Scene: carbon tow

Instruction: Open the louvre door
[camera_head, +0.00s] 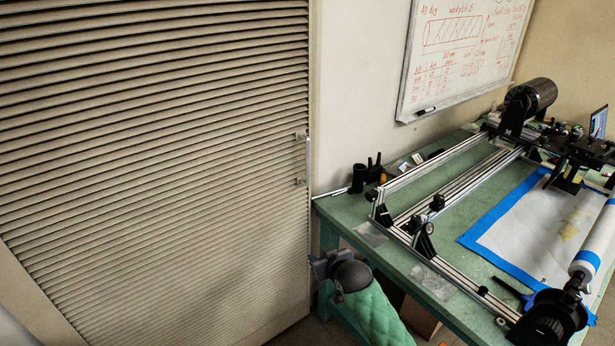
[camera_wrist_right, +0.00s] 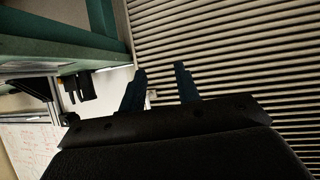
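The louvre door (camera_head: 160,150) is a large beige slatted panel filling the left of the head view. It appears closed, with its right edge against the pale frame. A small upright metal handle (camera_head: 307,160) sits near that edge. My right gripper (camera_head: 318,266) is low in front of the door's right edge, below the handle and apart from it. In the right wrist view its two dark fingers (camera_wrist_right: 160,70) stand apart with the door slats (camera_wrist_right: 225,60) behind them. Nothing is clearly held. My left gripper is not in view.
A green workbench (camera_head: 340,215) stands right of the door, with an aluminium rail frame (camera_head: 455,185), a dark roller (camera_head: 533,97) and a blue-taped white sheet (camera_head: 530,225). Its near-left corner is close to my right gripper. A whiteboard (camera_head: 455,60) hangs above it.

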